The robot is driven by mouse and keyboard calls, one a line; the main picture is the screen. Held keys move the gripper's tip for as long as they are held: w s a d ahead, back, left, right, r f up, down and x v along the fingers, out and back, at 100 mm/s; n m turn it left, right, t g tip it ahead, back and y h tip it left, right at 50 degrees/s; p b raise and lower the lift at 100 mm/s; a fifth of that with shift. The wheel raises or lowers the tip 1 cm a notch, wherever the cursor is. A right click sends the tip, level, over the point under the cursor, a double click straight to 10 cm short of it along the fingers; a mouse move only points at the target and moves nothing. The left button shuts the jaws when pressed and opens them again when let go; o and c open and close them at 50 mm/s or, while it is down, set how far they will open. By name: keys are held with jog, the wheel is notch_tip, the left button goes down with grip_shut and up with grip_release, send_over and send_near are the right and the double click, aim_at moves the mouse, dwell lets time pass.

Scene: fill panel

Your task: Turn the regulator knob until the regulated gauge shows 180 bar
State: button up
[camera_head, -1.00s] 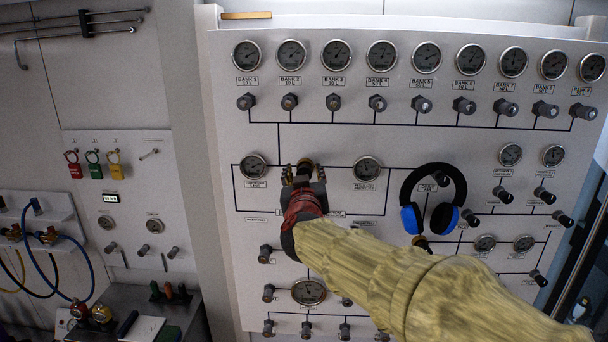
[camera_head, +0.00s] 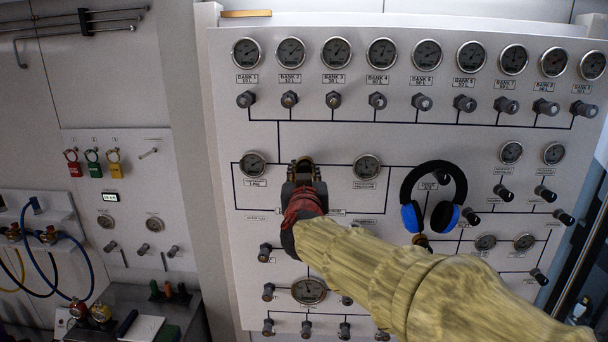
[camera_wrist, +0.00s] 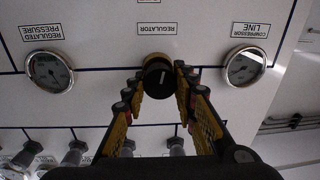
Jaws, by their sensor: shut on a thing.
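The regulator knob (camera_wrist: 158,78) is black with a white mark and sits under the "REGULATOR" label in the wrist view. My gripper (camera_wrist: 159,84) has its yellow and black fingers closed around the knob's sides. In the head view my gripper (camera_head: 304,170) hides the knob. The regulated pressure gauge (camera_wrist: 49,71) is at the left in the wrist view, which shows the panel upside down. In the head view this gauge (camera_head: 367,167) is right of my gripper. Its reading is too small to tell.
The compressor line gauge (camera_head: 253,165) is left of my gripper. Blue and black headphones (camera_head: 433,199) hang on the panel at the right. Bank gauges and valve knobs line the top. More knobs and a larger gauge (camera_head: 309,291) are below my arm.

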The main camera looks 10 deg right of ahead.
jog(key=shift+m, duration=0.5)
jog(key=o, duration=1)
jog(key=shift+o, duration=0.8)
jog(key=shift+s, duration=0.1)
jog(key=v, duration=1.1)
jog(key=shift+s, duration=0.35)
jog(key=shift+a+f, duration=0.1)
jog(key=shift+a, duration=0.1)
